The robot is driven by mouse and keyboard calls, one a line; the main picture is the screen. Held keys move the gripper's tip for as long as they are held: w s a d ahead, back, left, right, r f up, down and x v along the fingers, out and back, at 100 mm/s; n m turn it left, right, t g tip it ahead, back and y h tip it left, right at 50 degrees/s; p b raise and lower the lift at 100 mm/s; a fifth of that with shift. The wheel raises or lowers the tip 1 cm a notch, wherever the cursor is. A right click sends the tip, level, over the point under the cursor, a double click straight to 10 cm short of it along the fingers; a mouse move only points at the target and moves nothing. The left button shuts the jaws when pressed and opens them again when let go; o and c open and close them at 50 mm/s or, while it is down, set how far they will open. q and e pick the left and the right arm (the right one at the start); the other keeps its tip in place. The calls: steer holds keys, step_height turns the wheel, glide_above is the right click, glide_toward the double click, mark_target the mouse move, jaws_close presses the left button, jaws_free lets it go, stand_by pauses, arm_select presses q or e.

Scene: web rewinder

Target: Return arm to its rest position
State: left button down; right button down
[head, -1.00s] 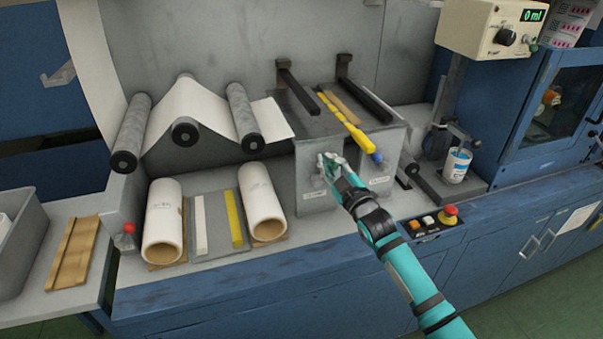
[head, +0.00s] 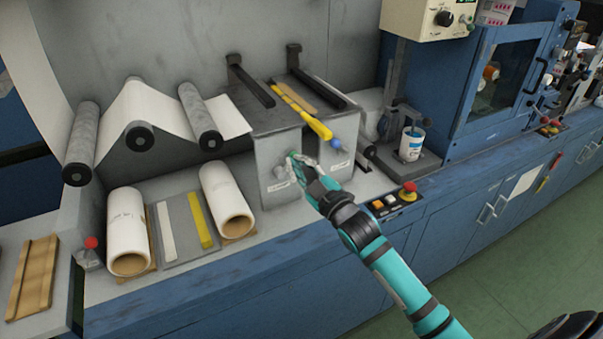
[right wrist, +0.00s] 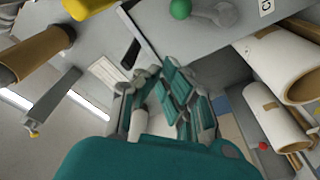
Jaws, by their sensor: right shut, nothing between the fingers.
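My right arm (head: 385,262), teal with dark joints, reaches up from the lower right in the head view. Its gripper (head: 301,166) is in front of the grey box on the bench (head: 268,148) and overlaps its front face. I cannot tell whether it touches the box. The gripper is shut and empty. In the right wrist view, its fingers (right wrist: 165,108) are close together, and a green ball knob on a grey lever (right wrist: 180,9) shows beyond them, apart from the fingers. My left gripper is not in view.
A yellow tool with a blue end (head: 318,128) lies on the box. White rolls (head: 127,232) stand to the left, beside a yellow strip (head: 199,220). A red button (head: 408,191) and a cup (head: 411,144) are to the right. The floor (head: 490,270) is clear at lower right.

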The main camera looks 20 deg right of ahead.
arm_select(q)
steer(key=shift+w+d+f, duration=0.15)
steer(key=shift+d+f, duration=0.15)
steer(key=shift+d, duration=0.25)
arm_select(e)
steer(key=shift+s+a, duration=0.15)
steer(key=shift+s, duration=0.65)
